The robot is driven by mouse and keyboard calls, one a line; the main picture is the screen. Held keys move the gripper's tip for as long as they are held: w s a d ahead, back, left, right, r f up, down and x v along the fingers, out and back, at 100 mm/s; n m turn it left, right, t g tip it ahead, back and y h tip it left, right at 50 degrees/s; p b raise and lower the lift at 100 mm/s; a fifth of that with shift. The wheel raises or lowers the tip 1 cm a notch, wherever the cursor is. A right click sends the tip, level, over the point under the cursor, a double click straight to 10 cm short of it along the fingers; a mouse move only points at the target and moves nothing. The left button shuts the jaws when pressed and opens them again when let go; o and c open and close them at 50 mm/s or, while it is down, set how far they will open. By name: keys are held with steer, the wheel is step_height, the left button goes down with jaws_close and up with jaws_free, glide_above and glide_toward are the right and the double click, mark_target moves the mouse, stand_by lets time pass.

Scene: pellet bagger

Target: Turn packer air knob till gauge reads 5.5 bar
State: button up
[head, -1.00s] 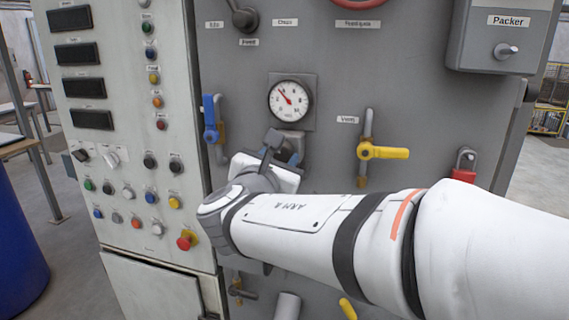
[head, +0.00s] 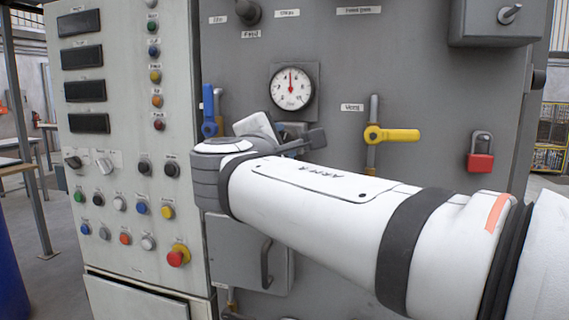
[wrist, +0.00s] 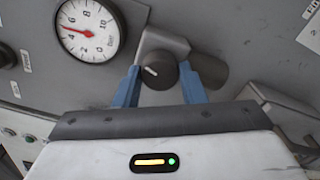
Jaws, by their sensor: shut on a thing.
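The round white gauge (head: 291,86) is on the grey panel, its red needle pointing almost straight up. The gauge also shows in the wrist view (wrist: 91,28), tilted, with the needle between 4 and 6; I cannot read it finely. The dark air knob (wrist: 158,71) with a white mark sits on a grey regulator block (wrist: 163,42) just below the gauge. My gripper (wrist: 159,90) is shut on the knob, one blue finger on each side. In the head view, my wrist and arm hide most of the knob.
A blue-handled valve (head: 209,110) is left of the gauge. A yellow-handled valve (head: 392,134) and a red padlock (head: 481,154) are to the right. A button panel (head: 130,150) with a red emergency button (head: 178,256) stands at the left.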

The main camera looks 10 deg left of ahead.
steer(key=shift+f+m+b, duration=0.1)
steer(key=shift+m+b, duration=0.7)
steer(key=o, duration=1)
steer(key=s+a, duration=0.1)
steer(key=s, duration=0.6)
steer(key=shift+s+p, duration=0.35)
